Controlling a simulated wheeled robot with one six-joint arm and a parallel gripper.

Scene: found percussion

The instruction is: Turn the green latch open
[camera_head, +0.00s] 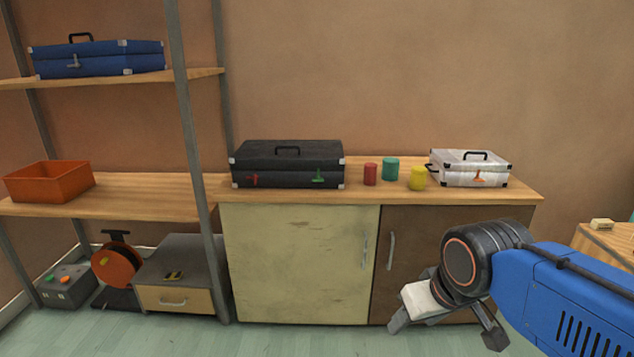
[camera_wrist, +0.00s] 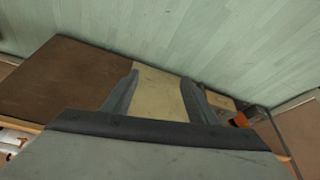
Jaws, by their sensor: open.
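The green latch (camera_head: 318,177) is on the front of a black case (camera_head: 287,155), right of the case's middle. The case stands shut on the wooden top of a cabinet. A red latch (camera_head: 252,180) is on the same front, at the left. My gripper (camera_head: 440,335) is open and empty, low in front of the brown cabinet door and well away from the case. In the wrist view its two fingers (camera_wrist: 160,95) stand apart, with cabinet doors and floor beyond. The green latch does not show in the wrist view.
Red (camera_head: 370,174), teal (camera_head: 390,169) and yellow (camera_head: 418,178) cylinders stand right of the black case. A white case (camera_head: 470,168) with an orange latch stands farther right. A shelf post (camera_head: 190,130) rises left of the cabinet. Wall and air above the countertop are clear.

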